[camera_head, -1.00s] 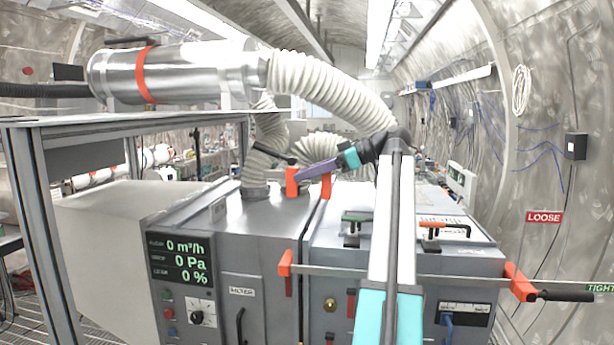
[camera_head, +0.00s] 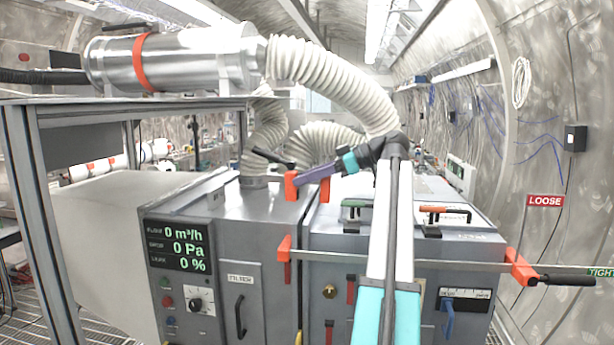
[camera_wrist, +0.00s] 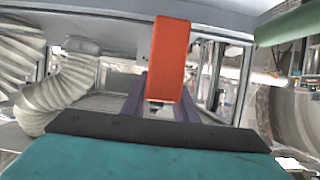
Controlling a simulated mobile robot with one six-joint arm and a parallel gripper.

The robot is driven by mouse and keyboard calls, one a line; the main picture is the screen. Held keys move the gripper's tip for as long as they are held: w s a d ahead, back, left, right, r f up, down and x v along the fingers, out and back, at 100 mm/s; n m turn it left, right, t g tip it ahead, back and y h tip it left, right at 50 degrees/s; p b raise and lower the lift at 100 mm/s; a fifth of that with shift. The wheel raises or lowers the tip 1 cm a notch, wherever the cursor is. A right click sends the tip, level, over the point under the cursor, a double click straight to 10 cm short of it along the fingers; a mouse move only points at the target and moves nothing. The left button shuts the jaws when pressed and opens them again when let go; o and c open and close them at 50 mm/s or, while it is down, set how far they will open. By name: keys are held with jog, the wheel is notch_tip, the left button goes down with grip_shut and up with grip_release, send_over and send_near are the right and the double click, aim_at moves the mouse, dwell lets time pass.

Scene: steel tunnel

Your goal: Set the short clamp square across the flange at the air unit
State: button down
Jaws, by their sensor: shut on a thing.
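The short clamp (camera_head: 291,186) has orange jaws and a black handle pointing left. My gripper (camera_head: 318,174) has purple fingers and is shut on it, above the top of the air unit (camera_head: 262,207). The clamp's two orange jaws hang near the seam between the filter box and the right-hand box. The flange (camera_head: 301,290) shows as a narrow upright edge at this seam. I cannot tell whether the clamp touches it. In the wrist view an orange jaw (camera_wrist: 170,60) stands upright between my purple fingers (camera_wrist: 160,103); the rest of the clamp is hidden.
A long clamp (camera_head: 400,260) lies across the front of the right-hand box, its handle between LOOSE and TIGHT signs. Green and orange-handled latches (camera_head: 357,208) stand on that box. A ribbed hose (camera_head: 335,80) arches close behind my wrist. A shelf stands left.

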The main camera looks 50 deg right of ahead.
aim_at(297, 193)
jog(key=shift+f+b, duration=0.6)
jog(key=shift+f, duration=0.6)
jog(key=shift+f+b, duration=0.35)
jog(key=shift+f, duration=0.25)
dwell(0.4)
jog(key=c, duration=1.3)
grip_release()
jog(key=shift+a, duration=0.1)
jog(key=shift+c, duration=0.2)
jog(key=shift+f, duration=0.2)
jog(key=b+v, duration=0.3)
jog(key=v, duration=1.1)
jog(key=shift+r, duration=0.15)
jog(key=shift+a, duration=0.15)
